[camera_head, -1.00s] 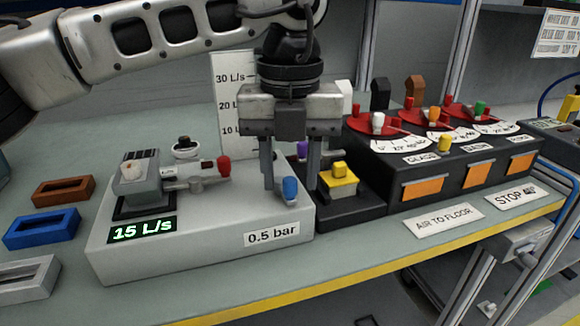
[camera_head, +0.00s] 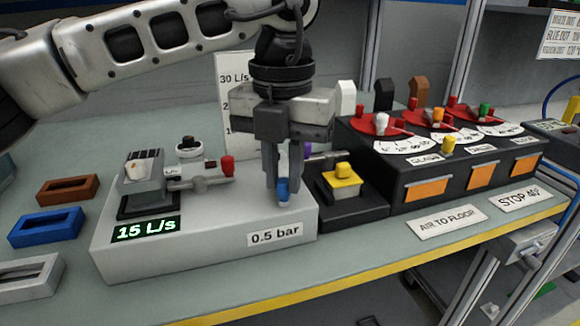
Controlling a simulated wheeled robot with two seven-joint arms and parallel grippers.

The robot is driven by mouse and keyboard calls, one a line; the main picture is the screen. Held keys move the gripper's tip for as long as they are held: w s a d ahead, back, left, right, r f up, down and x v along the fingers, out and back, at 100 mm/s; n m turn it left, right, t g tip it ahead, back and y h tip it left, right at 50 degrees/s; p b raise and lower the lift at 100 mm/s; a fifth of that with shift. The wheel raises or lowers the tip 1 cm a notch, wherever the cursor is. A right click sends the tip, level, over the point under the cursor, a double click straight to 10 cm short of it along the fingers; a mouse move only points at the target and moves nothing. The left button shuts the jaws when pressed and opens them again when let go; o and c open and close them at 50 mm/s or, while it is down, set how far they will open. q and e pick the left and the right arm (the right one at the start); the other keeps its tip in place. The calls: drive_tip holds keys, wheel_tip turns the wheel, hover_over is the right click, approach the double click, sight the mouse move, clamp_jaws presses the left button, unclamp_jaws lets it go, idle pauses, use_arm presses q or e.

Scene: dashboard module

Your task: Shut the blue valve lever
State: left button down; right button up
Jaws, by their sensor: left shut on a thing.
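The blue valve lever (camera_head: 282,190) stands at the right end of the light grey module (camera_head: 210,240), above its "0.5 bar" label. My left gripper (camera_head: 283,193) points down from above with its fingers around the blue lever and is shut on it. The fingers hide part of the lever and its pivot. A red lever (camera_head: 227,166) sits to the left on the same module and is apart from the gripper. The module's display (camera_head: 146,229) reads 15 L/s. My right gripper is not in view.
A black box with a yellow button (camera_head: 343,172) stands just right of the module. A dark panel with red dials (camera_head: 440,121) is further right. Brown (camera_head: 66,190) and blue (camera_head: 47,227) frames lie at the left. A white scale board (camera_head: 232,72) stands behind the gripper.

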use_arm(q)
drive_tip(key=m, duration=0.2)
drive_tip(key=a+m, duration=0.1)
drive_tip(key=shift+w+a+m, duration=0.15)
drive_tip(key=shift+a+m, duration=0.05)
drive_tip(key=shift+m, duration=0.2)
drive_tip(key=m, duration=0.2)
drive_tip(key=a+m+p, duration=0.1)
drive_tip(key=shift+w+m, duration=0.3)
drive_tip(key=shift+w+a+m, duration=0.25)
drive_tip(key=shift+a+m, duration=0.1)
drive_tip(key=shift+m, duration=0.55)
drive_tip(key=shift+w+a+m+p, duration=0.2)
drive_tip(key=shift+m+p, duration=0.1)
drive_tip(key=shift+m, duration=0.3)
drive_tip(key=shift+w+a+m+p, duration=0.15)
drive_tip(key=shift+m+p, duration=0.1)
drive_tip(key=shift+m, duration=0.35)
drive_tip(key=shift+w+a+m+p, duration=0.1)
drive_tip(key=shift+w+m+p, duration=0.3)
drive_tip(key=shift+m, duration=1)
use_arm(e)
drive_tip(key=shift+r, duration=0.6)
use_arm(q)
drive_tip(key=c, duration=1.3)
unclamp_jaws()
drive_tip(key=shift+w, duration=0.1)
drive_tip(key=shift+c, duration=0.2)
